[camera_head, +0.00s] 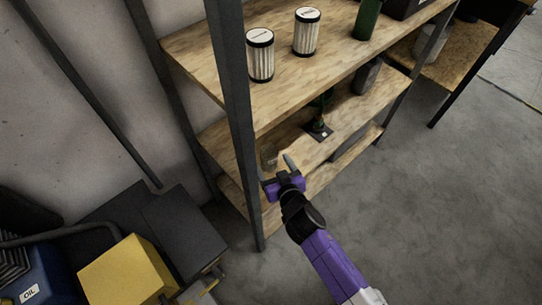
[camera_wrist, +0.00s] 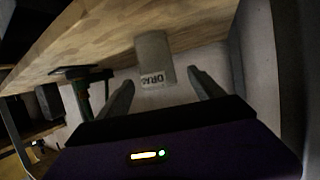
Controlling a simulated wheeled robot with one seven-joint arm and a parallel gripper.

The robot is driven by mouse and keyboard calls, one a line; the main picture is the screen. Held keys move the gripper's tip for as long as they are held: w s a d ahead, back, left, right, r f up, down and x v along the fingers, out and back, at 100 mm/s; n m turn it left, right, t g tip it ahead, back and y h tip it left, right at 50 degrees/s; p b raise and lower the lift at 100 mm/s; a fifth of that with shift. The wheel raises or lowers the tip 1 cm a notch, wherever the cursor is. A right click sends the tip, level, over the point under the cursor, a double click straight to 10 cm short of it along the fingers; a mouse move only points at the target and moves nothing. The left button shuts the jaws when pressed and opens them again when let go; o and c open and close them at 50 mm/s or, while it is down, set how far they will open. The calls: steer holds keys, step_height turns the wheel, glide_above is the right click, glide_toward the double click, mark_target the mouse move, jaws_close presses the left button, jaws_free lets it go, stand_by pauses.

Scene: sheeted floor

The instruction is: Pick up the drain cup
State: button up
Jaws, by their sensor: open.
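The drain cup (camera_wrist: 155,52) is a pale grey cylinder with a white label whose visible letters read "DRA". In the wrist view, which looks upside down, it stands on the wooden shelf (camera_wrist: 190,22). In the head view, a small greyish shape beside my gripper, behind the front post, looks like the cup (camera_head: 269,158). My gripper (camera_head: 279,168) is open at the near end of the middle shelf. In the wrist view my gripper (camera_wrist: 161,84) has one finger to each side of the cup's line, with gaps on both sides. The cup appears just ahead of the fingertips.
A dark metal post (camera_head: 238,125) stands close to my gripper. A green item on a black plate (camera_head: 319,131) is farther along the same shelf. The top shelf holds two white filters (camera_head: 261,56) and a green bottle (camera_head: 367,18). A yellow box (camera_head: 125,272) is lower left. Floor at right is clear.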

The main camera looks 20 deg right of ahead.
mark_target(267, 150)
steer(key=x, duration=0.8)
steer(key=shift+d+b, duration=0.25)
steer(key=shift+b, duration=0.05)
steer(key=c, duration=1.5)
steer(key=shift+o, duration=0.2)
steer(key=shift+r, duration=0.15)
